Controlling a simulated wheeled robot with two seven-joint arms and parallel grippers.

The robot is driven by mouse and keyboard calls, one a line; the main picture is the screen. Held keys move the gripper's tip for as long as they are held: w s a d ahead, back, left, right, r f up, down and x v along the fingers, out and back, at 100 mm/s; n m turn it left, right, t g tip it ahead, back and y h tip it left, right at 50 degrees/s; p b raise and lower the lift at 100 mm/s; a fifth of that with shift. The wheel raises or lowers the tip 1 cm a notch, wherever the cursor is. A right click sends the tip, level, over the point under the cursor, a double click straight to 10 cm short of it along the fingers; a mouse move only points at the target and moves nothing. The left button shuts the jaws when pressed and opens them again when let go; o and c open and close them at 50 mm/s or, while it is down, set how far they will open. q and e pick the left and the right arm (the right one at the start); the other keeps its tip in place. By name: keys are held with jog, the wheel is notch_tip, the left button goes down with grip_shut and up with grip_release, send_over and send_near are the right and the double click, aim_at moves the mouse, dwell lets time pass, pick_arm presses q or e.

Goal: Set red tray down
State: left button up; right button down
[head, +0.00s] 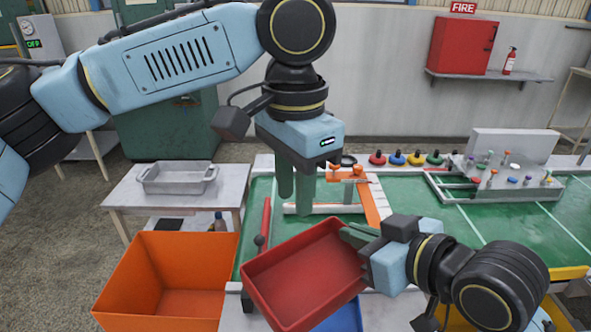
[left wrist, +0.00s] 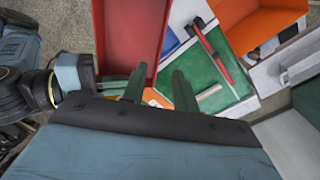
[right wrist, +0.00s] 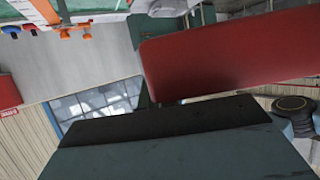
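The red tray (head: 285,285) is empty and held in the air in front of the table, tilted in the head view. My right gripper (head: 358,236) is shut on its right rim. In the right wrist view the tray (right wrist: 240,58) fills the upper right, and the fingertips are mostly hidden. My left gripper (head: 296,188) points down over the table's green top, behind the tray. In the left wrist view its fingers (left wrist: 160,88) are apart with nothing between them, and the tray (left wrist: 131,38) shows beyond them.
A blue tray (head: 343,318) is partly hidden below the red tray. An orange bin (head: 165,245) stands at left, by a side table with a grey tray (head: 176,180). A red-handled tool (head: 265,222) and a white-orange fixture (head: 372,200) are on the green table (head: 420,205).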

aim_at(295, 237)
pick_arm(q)
notch_tip(295, 237, down, 10)
jog(key=shift+r, duration=0.25)
grip_shut()
pick_arm(e)
jog(key=c, duration=1.6)
grip_release()
jog(key=shift+o, duration=0.2)
jog(key=shift+r, duration=0.15)
